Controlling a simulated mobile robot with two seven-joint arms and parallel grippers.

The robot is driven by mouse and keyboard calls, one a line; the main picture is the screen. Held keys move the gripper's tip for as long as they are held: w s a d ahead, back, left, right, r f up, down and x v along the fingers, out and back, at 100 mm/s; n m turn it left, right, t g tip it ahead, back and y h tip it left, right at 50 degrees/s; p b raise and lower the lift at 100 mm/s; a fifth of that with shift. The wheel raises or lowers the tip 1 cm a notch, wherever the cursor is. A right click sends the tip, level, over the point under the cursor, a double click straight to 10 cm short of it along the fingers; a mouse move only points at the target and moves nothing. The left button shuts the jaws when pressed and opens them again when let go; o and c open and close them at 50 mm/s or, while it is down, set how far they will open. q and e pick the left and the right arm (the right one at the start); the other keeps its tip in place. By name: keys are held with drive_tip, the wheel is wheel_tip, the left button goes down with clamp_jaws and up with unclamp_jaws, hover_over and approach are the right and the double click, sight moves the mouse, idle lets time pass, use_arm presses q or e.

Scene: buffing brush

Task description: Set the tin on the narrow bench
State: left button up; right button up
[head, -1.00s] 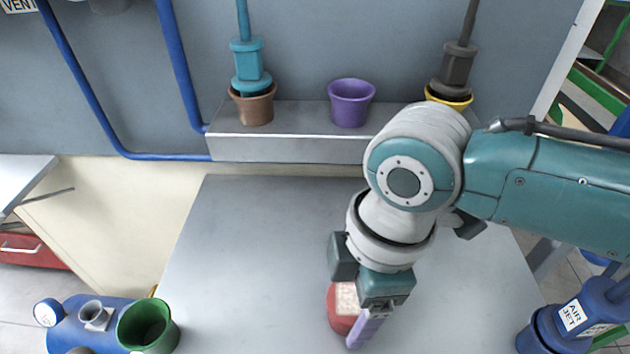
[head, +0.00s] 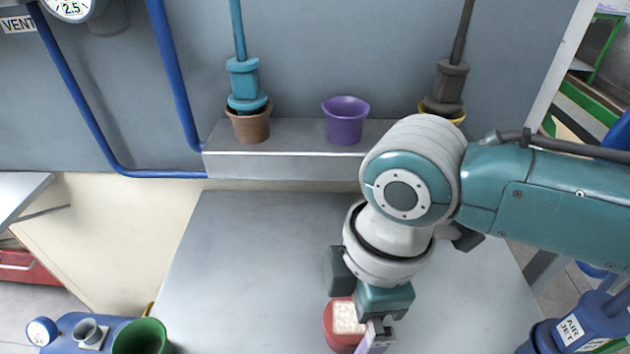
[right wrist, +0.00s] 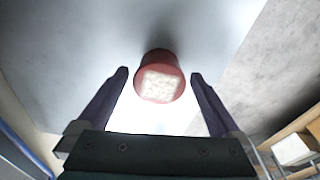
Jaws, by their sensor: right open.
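The tin (head: 343,325) is a short red round can with a pale square patch on top. It stands on a wide grey tabletop (head: 260,270), near the bottom of the head view. My right gripper (head: 375,340) hangs beside and above it, partly covering it. In the right wrist view the tin (right wrist: 159,78) shows centred between the two spread fingers (right wrist: 160,76), which are open and do not appear to touch it. A narrow raised grey ledge (head: 285,165) runs along the wall behind the tabletop; I cannot tell whether this is the narrow bench. My left gripper is out of view.
A brown pot (head: 250,125), a purple pot (head: 345,121) and a yellow pot (head: 456,120) stand on the ledge; a teal tool and a dark tool rise from the outer two. A green cup (head: 140,337) is lower left, a blue AIR JET unit (head: 588,322) lower right. The tabletop's left half is clear.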

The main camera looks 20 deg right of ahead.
wheel_tip(320, 180, up, 11)
drive_tip(key=d+p, duration=0.1)
drive_tip(key=p, duration=0.1)
drive_tip(key=s+a+m+t+y, duration=0.2)
drive_tip(key=s+a+m, duration=0.1)
drive_tip(key=s+m, duration=0.2)
drive_tip(key=s+d+m+t+h, duration=0.1)
drive_tip(key=s+d+m+h, duration=0.2)
drive_tip(key=s+d+m, duration=0.4)
drive_tip(key=d+m, duration=0.2)
drive_tip(key=d, duration=0.1)
drive_tip(key=shift+d, duration=0.4)
drive_tip(key=shift+s+f+m, duration=0.1)
drive_tip(key=shift+m, duration=0.2)
